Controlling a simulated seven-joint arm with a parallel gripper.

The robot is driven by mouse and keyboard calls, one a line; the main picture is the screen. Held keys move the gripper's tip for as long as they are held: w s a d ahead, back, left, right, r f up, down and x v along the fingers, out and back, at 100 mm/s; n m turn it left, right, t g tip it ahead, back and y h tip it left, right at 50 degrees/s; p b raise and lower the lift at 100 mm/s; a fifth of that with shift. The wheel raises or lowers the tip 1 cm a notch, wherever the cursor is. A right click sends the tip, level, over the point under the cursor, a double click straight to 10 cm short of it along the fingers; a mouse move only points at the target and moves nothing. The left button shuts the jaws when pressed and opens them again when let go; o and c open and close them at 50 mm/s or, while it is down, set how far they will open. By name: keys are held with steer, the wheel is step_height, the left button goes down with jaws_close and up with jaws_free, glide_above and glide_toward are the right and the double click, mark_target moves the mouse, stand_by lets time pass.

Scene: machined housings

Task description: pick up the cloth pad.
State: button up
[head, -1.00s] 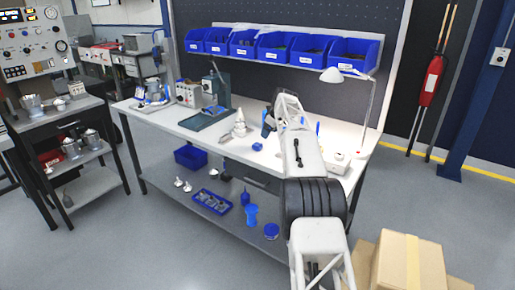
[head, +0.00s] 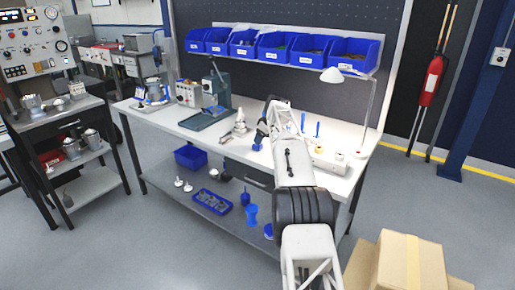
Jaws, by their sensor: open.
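A small blue piece (head: 257,147), which may be the cloth pad, lies on the white bench top; at this size I cannot be sure what it is. My gripper (head: 261,136) points down just above it, close to it or touching; I cannot tell which. The jaws are open, and my arm comes in from the lower right and hides part of the bench.
A pale metal part (head: 240,125) stands just left of my gripper. A green press (head: 210,105) is further left. Blue-handled tools (head: 317,129) and a power strip (head: 328,165) lie to the right. A lamp (head: 368,115) and blue bins (head: 300,48) are behind.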

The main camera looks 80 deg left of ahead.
steer(key=shift+f, duration=0.1)
stand_by(0.3)
steer(key=shift+x, duration=2.55)
steer(key=c, duration=1)
steer(key=shift+r, duration=1.8)
